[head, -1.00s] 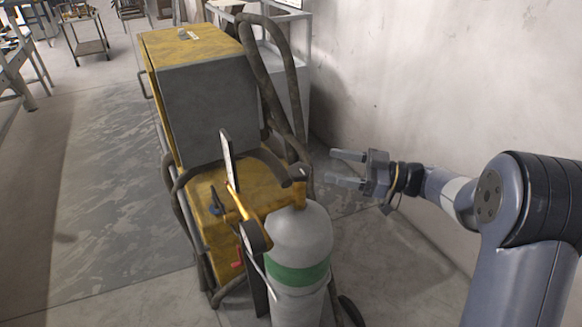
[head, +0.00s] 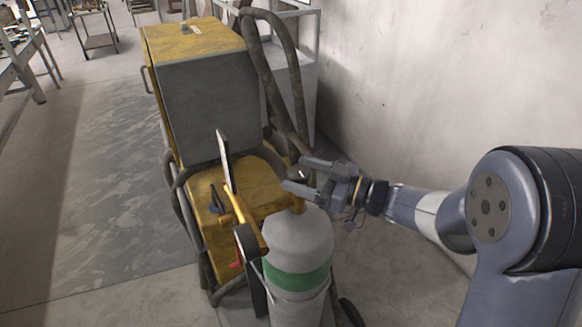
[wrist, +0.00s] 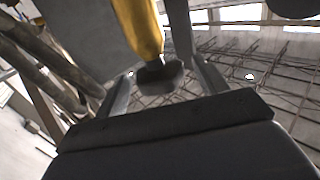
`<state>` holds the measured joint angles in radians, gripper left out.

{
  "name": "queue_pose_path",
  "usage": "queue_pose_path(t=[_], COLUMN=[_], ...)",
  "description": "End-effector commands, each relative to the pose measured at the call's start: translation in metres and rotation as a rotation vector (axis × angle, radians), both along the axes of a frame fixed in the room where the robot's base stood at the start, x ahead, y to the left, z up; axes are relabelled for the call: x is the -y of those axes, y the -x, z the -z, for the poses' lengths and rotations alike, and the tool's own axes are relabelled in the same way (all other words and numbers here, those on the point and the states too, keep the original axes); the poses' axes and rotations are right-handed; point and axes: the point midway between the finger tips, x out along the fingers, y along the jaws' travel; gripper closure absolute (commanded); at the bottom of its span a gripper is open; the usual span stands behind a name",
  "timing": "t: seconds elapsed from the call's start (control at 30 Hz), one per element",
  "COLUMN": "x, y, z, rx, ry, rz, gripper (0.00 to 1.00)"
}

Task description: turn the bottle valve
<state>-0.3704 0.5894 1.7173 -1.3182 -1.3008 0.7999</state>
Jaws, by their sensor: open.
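The gas bottle (head: 298,240) is a grey cylinder with a green band, standing at the front of the yellow machine. Its dark valve knob (head: 298,174) sits at the top on a yellow fitting (head: 297,203). My gripper (head: 295,172) is open at the bottle's top, coming from the right, with its fingers on either side of the knob in the head view. In the wrist view, the dark knob (wrist: 160,78) on its yellow stem (wrist: 138,28) shows between the two spread fingers (wrist: 160,82). I cannot tell whether either finger touches it.
The yellow machine with a grey front panel (head: 208,110) stands behind the bottle, with thick hoses (head: 268,75) along its right side. A pale wall (head: 440,90) bounds the right.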

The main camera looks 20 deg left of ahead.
Motion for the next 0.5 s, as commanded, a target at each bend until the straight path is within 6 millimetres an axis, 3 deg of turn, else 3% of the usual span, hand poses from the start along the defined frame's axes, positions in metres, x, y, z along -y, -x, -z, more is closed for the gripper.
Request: queue_pose_path(t=[0.2,0.5], x=[-0.026,-0.031], y=[0.000,0.000], z=[-0.001,0.000], rx=[-0.001,-0.001], ry=[-0.001,0.000], rz=[-0.002,0.001], gripper=[0.31,0.31])
